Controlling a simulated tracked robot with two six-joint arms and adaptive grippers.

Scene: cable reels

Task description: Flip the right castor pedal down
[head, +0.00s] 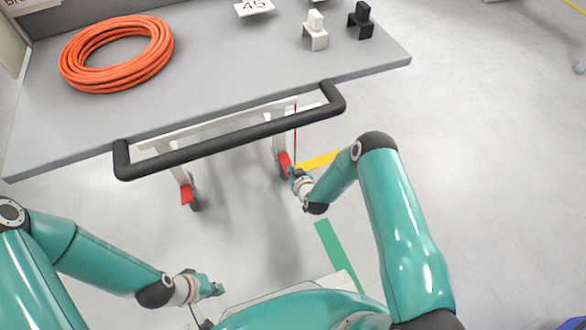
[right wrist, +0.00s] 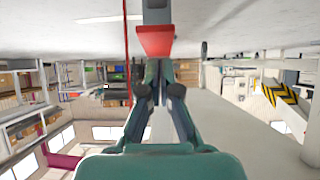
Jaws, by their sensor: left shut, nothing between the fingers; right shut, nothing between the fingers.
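The right castor pedal (head: 284,160) is red and sits low on the right leg of the grey cart. In the head view my right gripper (head: 294,174) is right beside it, and its fingertips partly overlap the castor area. In the right wrist view the red pedal (right wrist: 155,42) is straight ahead, just beyond the fingertips of my shut, empty right gripper (right wrist: 159,90). I cannot tell whether they touch. The left castor pedal (head: 186,194), also red, is on the left leg. My left gripper (head: 216,290) is shut and empty, low and away from the cart.
The cart top (head: 220,80) carries an orange cable coil (head: 117,53), a white block (head: 315,32), a black block (head: 361,20) and a number card (head: 254,7). A black push handle (head: 230,138) overhangs the pedals. Yellow (head: 318,160) and green (head: 337,255) strips mark the floor.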

